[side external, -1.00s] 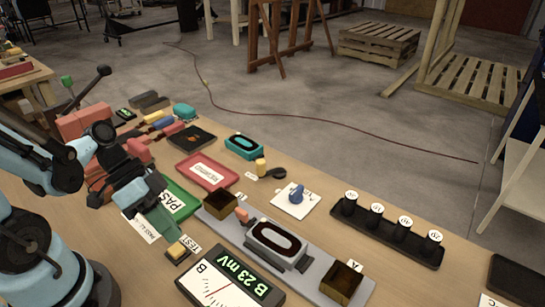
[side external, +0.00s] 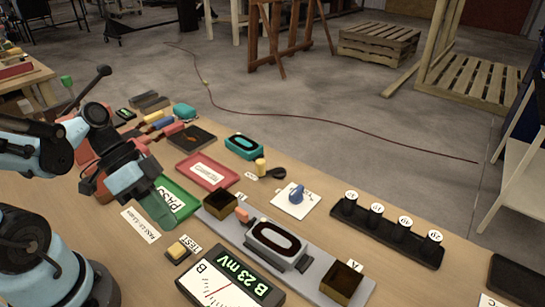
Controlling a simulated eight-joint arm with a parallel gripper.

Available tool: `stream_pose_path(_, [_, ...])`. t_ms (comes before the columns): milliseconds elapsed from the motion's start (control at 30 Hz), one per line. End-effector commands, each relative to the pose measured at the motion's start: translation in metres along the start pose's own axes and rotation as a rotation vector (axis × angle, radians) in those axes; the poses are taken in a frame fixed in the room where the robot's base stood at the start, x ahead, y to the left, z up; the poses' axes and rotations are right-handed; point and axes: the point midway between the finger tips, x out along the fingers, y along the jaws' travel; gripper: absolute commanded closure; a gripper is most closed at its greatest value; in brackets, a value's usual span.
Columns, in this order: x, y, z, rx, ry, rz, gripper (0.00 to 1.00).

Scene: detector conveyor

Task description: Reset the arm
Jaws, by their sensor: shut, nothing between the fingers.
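My gripper (side external: 163,218) is at the left in the side external view, shut and empty. It points down and hangs over the near edge of the green PASS tray (side external: 192,196), hiding part of that tray and its label. The arm reaches in from the left edge. I cannot tell the exact height of the fingertips above the table.
A red tray (side external: 228,181) lies beyond the green one. A yellow TEST button (side external: 177,250) and a meter reading 23 mV (side external: 230,283) are in front. A grey conveyor (side external: 225,228) holds a detector (side external: 277,240). A black weight rack (side external: 388,232) stands right.

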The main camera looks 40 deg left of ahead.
Motion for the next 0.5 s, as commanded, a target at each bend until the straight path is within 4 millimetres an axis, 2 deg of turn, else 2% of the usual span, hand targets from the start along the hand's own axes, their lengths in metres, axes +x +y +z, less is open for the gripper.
stream_pose_path(133, [0.000,-0.002,-0.001,-0.012,-0.006,-0.016,1.00])
stream_pose_path(233, [0.000,-0.011,-0.004,-0.075,-0.028,-0.094,1.00])
stream_pose_path(367, [-0.006,-0.032,-0.016,-0.208,-0.034,-0.301,1.00])
stream_pose_path(500, [-0.023,-0.050,-0.040,-0.314,0.052,-0.533,1.00])
